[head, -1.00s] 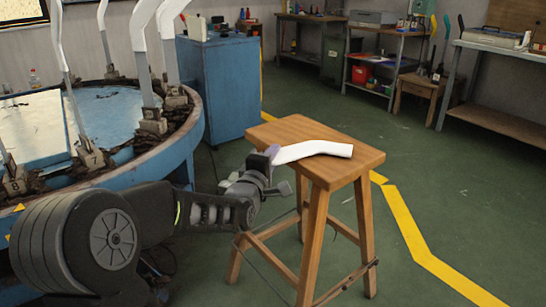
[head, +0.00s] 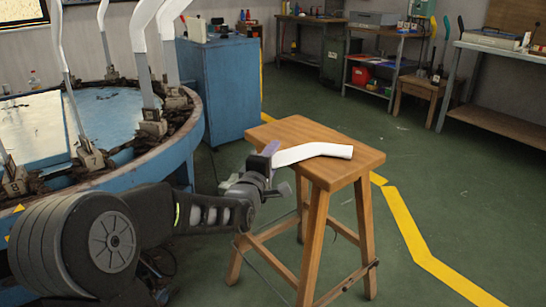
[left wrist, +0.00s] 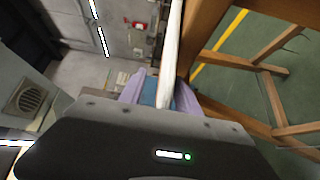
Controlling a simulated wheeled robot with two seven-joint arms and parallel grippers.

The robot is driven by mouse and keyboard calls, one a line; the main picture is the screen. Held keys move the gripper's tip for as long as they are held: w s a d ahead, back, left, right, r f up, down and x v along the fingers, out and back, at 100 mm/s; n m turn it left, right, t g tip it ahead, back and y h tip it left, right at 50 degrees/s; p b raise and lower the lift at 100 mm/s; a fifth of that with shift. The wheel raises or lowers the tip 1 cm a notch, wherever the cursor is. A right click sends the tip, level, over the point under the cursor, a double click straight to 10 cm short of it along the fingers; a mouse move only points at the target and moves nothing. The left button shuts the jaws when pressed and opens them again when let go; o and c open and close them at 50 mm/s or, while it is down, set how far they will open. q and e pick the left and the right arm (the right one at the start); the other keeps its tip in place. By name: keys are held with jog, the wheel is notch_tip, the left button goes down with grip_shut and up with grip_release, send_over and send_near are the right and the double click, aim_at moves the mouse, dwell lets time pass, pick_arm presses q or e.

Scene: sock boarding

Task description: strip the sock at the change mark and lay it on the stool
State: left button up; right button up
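The white sock (head: 318,150) lies across the seat of the wooden stool (head: 345,167), with its left end at the seat's edge. My left gripper (head: 272,160) is at that left end, beside the stool. In the left wrist view the white sock (left wrist: 174,50) runs away from between my lilac fingers (left wrist: 160,92). The fingers look parted, with teal pads showing; whether one still touches the sock is hard to tell. Several white leg forms (head: 142,45) stand on the round blue carousel (head: 197,128) at the left. My right gripper is not in view.
A blue cabinet (head: 222,92) stands behind the carousel. Workbenches (head: 500,122) and a small wooden stand (head: 420,88) line the back and right. A yellow line (head: 405,222) runs over the green floor, which is clear right of the stool.

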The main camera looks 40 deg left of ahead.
pick_arm(q)
jog(key=shift+s, duration=0.1)
jog(key=shift+s+d+r, duration=0.1)
jog(key=shift+s+d, duration=0.05)
jog(key=shift+s, duration=0.15)
jog(key=p+v, duration=0.1)
jog(key=v, duration=0.6)
jog(key=shift+p, duration=0.35)
